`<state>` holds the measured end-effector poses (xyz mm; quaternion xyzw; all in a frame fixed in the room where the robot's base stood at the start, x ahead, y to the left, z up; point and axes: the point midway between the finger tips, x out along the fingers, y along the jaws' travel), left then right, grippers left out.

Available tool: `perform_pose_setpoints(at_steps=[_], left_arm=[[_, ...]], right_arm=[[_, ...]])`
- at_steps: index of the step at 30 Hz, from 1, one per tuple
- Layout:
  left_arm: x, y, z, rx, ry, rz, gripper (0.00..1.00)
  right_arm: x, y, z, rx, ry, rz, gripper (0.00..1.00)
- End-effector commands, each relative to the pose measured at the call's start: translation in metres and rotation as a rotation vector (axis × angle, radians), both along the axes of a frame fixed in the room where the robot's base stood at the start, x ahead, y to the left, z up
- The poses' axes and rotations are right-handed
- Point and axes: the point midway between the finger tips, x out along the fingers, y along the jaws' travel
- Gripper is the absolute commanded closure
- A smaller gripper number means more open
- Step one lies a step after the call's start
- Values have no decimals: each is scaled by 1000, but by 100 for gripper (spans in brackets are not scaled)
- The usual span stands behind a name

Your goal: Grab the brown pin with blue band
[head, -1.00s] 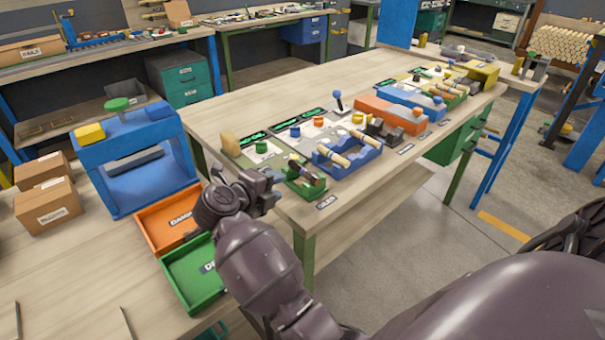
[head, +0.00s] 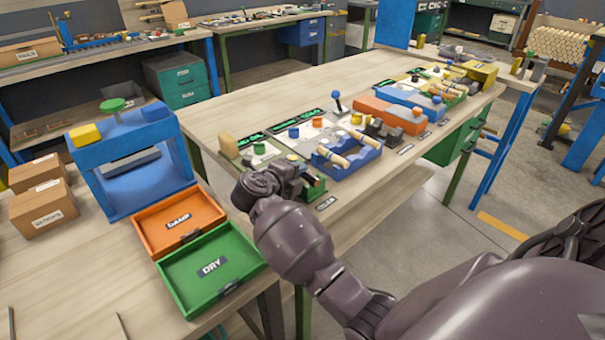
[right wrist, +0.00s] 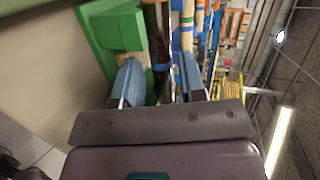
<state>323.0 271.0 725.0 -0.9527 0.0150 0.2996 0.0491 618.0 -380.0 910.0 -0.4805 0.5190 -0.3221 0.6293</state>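My right gripper (head: 291,180) is at the green cradle (head: 316,190) on the near corner of the long table. In the right wrist view its two blue fingers (right wrist: 159,68) are apart, and the gripper is open. The brown pin (right wrist: 162,45) shows between the fingers, with a blue band near the fingertips; I cannot tell if either finger touches it. The green cradle (right wrist: 112,32) is beside it on the left. In the head view my arm and gripper mostly hide the pin. My left gripper is not in view.
A blue cradle (head: 366,161) with light wood pins stands close to the right. A wooden block (head: 228,146) is just behind. An orange tray (head: 150,222) and a green tray labelled DRY (head: 185,292) lie on the left bench near a blue stand (head: 95,182).

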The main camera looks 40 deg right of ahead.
Motion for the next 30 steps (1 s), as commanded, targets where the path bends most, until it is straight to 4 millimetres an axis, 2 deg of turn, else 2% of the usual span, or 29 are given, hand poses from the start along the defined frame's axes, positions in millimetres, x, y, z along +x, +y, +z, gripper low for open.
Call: perform_pose_setpoints(at_steps=[6, 13, 24, 30], left_arm=[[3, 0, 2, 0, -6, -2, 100], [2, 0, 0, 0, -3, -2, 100], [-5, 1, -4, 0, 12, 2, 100], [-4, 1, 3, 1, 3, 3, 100]], right_arm=[[0, 0, 0, 0, -1, 1, 62], [0, 0, 0, 0, -1, 1, 98], [0, 0, 2, 1, 0, 1, 98], [1, 0, 25, 2, -7, 2, 100]])
